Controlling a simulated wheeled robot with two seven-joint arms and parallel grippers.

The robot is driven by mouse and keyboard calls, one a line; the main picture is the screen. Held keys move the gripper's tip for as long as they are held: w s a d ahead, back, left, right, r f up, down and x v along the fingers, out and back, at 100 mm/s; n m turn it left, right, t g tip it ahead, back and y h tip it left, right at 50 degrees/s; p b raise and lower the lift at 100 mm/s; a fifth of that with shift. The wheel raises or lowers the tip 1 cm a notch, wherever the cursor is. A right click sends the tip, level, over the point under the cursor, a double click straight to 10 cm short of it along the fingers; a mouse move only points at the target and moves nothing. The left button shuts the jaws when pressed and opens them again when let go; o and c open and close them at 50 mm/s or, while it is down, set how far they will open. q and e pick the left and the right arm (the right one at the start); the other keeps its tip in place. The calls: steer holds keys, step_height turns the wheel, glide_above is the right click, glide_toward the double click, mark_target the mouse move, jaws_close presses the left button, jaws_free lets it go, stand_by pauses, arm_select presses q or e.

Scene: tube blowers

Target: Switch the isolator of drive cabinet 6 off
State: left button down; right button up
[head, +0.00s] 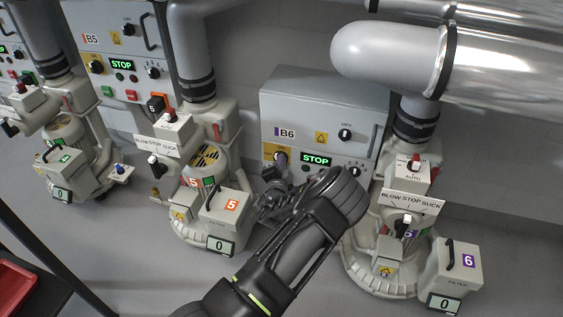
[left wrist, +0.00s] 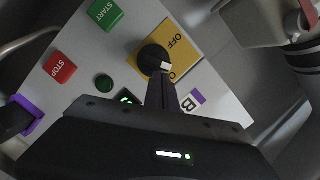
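Drive cabinet B6 (head: 345,104) is the grey box at centre right, with a green STOP display. Its isolator is a round black knob (head: 281,158) on a yellow plate at the lower left of the panel. In the left wrist view, the knob (left wrist: 153,57) has a white pointer mark turned towards a partly hidden word beginning with O, away from the word OFF on the yellow plate (left wrist: 183,38). My left gripper (head: 268,183) is right at the knob. Its dark fingers (left wrist: 161,88) look close together and overlap the knob; whether they grip it is unclear. My right gripper is not in view.
The wrist view shows a green START button (left wrist: 105,14) and a red STOP button (left wrist: 59,67) on the panel. Blower 5 (head: 224,207) stands left of my arm, and blower 6 (head: 450,270) right. A large pipe (head: 390,55) runs above. Cabinet B5 (head: 118,50) is at upper left.

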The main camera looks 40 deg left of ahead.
mark_target(275, 154)
arm_select(q)
steer(key=shift+s+a+n+p, duration=0.2)
steer(key=shift+n+p, duration=0.1)
steer(key=shift+n, duration=0.1)
stand_by(0.6)
steer(key=n, duration=0.2)
steer(key=a+n+h, duration=0.1)
steer(key=n, duration=0.1)
steer(key=a+n+h+p, duration=0.1)
steer(key=n, duration=0.1)
steer(key=shift+s+a+r, duration=0.1)
steer(key=shift+s, duration=0.2)
steer(key=shift+a+n+h+b, duration=0.15)
steer(key=shift+n+h+b, duration=0.2)
steer(key=shift+n+h, duration=0.25)
stand_by(0.4)
